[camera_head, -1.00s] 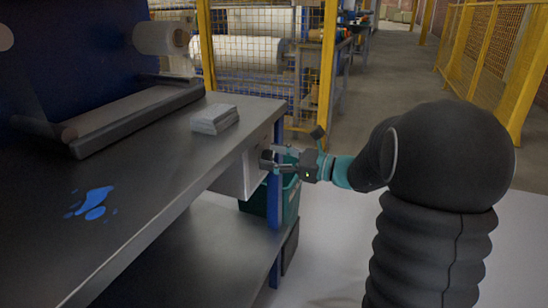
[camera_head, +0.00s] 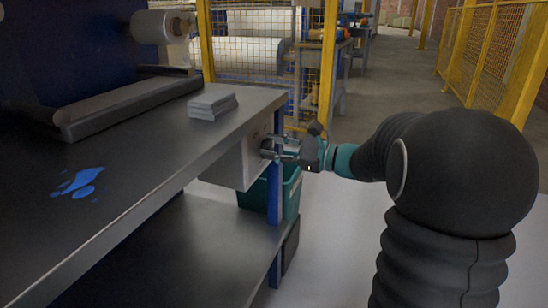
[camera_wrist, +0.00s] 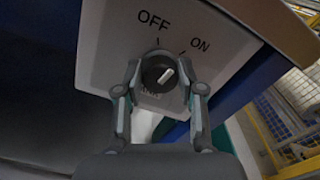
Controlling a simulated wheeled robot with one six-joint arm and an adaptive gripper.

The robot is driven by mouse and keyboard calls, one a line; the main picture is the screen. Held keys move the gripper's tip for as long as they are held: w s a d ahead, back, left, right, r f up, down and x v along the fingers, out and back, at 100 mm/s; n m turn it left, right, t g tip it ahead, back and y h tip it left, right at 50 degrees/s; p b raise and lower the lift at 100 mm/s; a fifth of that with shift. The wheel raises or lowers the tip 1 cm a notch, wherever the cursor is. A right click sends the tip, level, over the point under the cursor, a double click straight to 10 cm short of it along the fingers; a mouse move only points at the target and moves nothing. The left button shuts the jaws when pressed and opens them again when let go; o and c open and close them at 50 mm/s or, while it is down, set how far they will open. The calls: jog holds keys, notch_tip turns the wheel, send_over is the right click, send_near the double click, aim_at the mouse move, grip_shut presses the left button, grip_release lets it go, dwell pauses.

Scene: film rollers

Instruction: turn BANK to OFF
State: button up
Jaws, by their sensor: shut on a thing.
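The pointer slants to the upper right, toward the ON side. The label below the knob is partly hidden. My gripper (camera_wrist: 161,76) has one finger on each side of the knob and is shut on it. In the head view, my gripper (camera_head: 277,149) reaches from the right to the switch box (camera_head: 237,168) under the table's end; the knob is mostly hidden there.
The dark table (camera_head: 150,140) carries a stack of grey plates (camera_head: 212,105) and a blue spill (camera_head: 78,182). A teal bin (camera_head: 291,192) stands below, behind the blue table leg (camera_head: 275,210). Yellow fencing (camera_head: 500,60) lines the right; floor beyond the table is clear.

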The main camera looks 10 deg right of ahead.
jog(key=n+b, duration=0.1)
jog(key=n, duration=0.1)
jog(key=n+b, duration=0.1)
jog(key=shift+f+n, duration=0.2)
jog(key=shift+n, duration=0.2)
jog(key=n, duration=0.4)
jog(key=shift+r+b, duration=0.1)
jog(key=shift+b, duration=0.2)
jog(key=shift+n, duration=0.3)
jog(key=o, duration=1.1)
jog(key=shift+o, duration=0.2)
jog(key=v, duration=1.2)
